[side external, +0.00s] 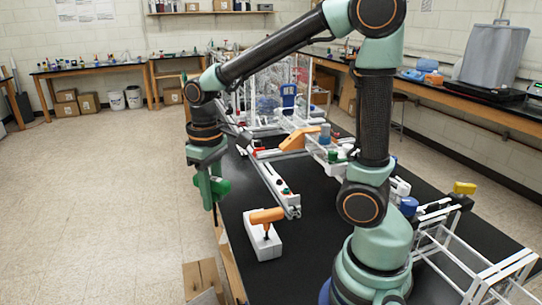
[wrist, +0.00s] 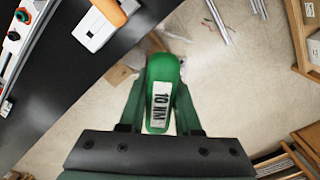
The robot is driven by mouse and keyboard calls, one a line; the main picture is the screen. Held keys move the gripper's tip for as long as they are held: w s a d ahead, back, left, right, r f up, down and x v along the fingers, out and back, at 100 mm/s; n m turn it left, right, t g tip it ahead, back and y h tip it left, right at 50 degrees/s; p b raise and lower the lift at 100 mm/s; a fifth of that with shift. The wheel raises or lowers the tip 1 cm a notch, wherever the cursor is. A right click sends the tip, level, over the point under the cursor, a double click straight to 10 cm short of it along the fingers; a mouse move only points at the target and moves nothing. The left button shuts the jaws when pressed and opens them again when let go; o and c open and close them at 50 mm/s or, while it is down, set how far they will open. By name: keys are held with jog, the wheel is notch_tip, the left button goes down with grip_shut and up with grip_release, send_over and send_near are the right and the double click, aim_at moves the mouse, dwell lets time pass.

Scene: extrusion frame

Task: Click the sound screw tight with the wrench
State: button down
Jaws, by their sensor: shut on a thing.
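My gripper (side external: 211,185) is shut on a green wrench (side external: 220,188) and holds it in the air, left of the black table's edge. In the wrist view the wrench (wrist: 163,72) sits between the two fingers of my gripper (wrist: 160,98), its white label reading "10 NM". The wrench's working end is not clear. A pale extrusion rail (side external: 270,178) lies on the table to the right of my gripper, with small red, green and dark fittings on it. Part of it shows at the upper left of the wrist view (wrist: 14,50). I cannot tell which fitting is the sound screw.
An orange-handled tool (side external: 266,216) stands in a white block (side external: 262,241) near the table's left edge. Another orange tool (side external: 298,138) is farther back. A white frame (side external: 470,262) stands at the right. Cardboard boxes (side external: 203,278) are on the floor below the table.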

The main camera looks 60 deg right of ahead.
jog(key=w+d+m, duration=0.1)
jog(key=w+d, duration=0.1)
jog(key=d, duration=0.7)
jog(key=w+d, duration=0.2)
jog(key=d, duration=0.6)
jog(key=s+d+m, duration=0.1)
jog(key=s+d, duration=0.3)
jog(key=d, duration=1.2)
jog(key=shift+s+d+f, duration=0.2)
jog(key=shift+d+f, duration=0.1)
jog(key=shift+d, duration=0.05)
jog(key=shift+f, duration=2.9)
jog(key=shift+f, duration=0.65)
jog(key=shift+m, duration=0.7)
